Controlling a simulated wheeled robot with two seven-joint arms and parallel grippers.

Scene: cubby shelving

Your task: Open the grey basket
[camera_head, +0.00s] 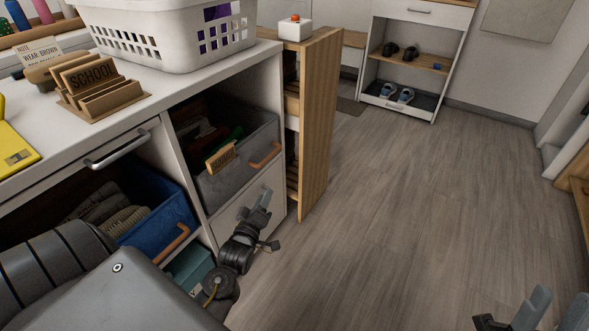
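The grey basket (238,180) sits in the upper right cubby of the white counter. It has an orange-brown handle (265,155) and a wooden tag (221,157) on its front, and dark, red and green items show inside. My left gripper (261,204) is below and in front of the basket, apart from the handle, before a white panel. It is seen nearly edge-on, so the gap between its fingers is unclear. My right gripper (556,308) is at the bottom right corner, far from the basket, with its two fingers apart and nothing visible between them.
A blue basket (158,220) with a similar handle is in the cubby to the left. A tall wooden pull-out panel (318,125) sticks out just right of the grey basket. A white laundry basket (165,35) stands on the counter. The floor (420,200) to the right is clear.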

